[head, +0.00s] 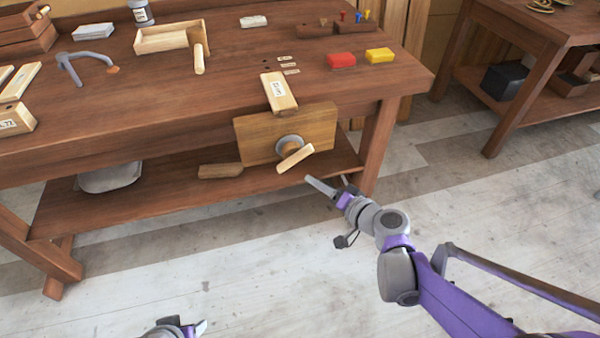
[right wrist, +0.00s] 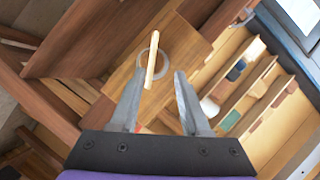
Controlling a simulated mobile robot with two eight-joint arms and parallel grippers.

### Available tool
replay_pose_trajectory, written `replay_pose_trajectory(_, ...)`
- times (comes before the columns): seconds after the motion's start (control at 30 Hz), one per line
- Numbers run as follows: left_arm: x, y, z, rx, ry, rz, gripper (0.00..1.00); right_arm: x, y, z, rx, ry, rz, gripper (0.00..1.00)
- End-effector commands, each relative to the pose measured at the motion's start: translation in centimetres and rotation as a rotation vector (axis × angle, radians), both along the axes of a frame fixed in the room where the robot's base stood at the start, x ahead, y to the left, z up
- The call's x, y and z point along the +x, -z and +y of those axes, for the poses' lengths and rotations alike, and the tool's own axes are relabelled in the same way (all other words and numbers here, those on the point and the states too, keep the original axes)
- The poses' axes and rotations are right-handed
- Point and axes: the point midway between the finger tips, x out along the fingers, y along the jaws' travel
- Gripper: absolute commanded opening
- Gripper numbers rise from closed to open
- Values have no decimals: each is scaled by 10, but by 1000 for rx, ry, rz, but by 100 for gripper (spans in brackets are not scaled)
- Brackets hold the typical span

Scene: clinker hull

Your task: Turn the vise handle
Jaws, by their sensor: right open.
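The wooden vise (head: 260,136) is mounted on the front of the workbench. Its light wooden handle (head: 295,158) crosses a round grey hub (head: 290,143) and slants up to the right. In the right wrist view the handle (right wrist: 153,60) lies ahead, between the lines of the fingers and beyond their tips. My right gripper (head: 322,186) is open and empty, just below and right of the handle, apart from it. It also shows in the right wrist view (right wrist: 157,85). Part of my left gripper (head: 190,328) shows at the bottom edge; its jaws are not clear.
The workbench top (head: 200,90) carries a wooden tray (head: 165,38), a clamp (head: 85,65), a red block (head: 341,60) and a yellow block (head: 380,55). A labelled wooden piece (head: 279,92) lies above the vise. The lower shelf (head: 150,203) is behind. The floor in front is clear.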

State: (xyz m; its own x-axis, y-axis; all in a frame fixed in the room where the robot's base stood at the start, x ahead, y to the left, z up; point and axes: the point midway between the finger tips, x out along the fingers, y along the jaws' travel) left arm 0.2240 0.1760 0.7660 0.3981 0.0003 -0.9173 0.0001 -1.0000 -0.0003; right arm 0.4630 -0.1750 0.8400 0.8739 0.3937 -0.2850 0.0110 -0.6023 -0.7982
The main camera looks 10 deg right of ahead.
Motion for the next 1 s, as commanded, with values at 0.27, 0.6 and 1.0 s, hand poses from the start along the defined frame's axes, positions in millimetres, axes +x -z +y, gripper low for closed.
replay_pose_trajectory(0.27, 1, 17, 0, 0, 0, 6, 60, 26, 13, -19, 77, 68, -57, 46)
replay_pose_trajectory(0.6, 2, 29, 0, 0, 0, 10, 60, 80, 26, 3, 77, 64, -54, 46)
replay_pose_trajectory(1.0, 2, 36, 0, 0, 0, 12, 60, 117, 33, 17, 77, 67, -55, 46)
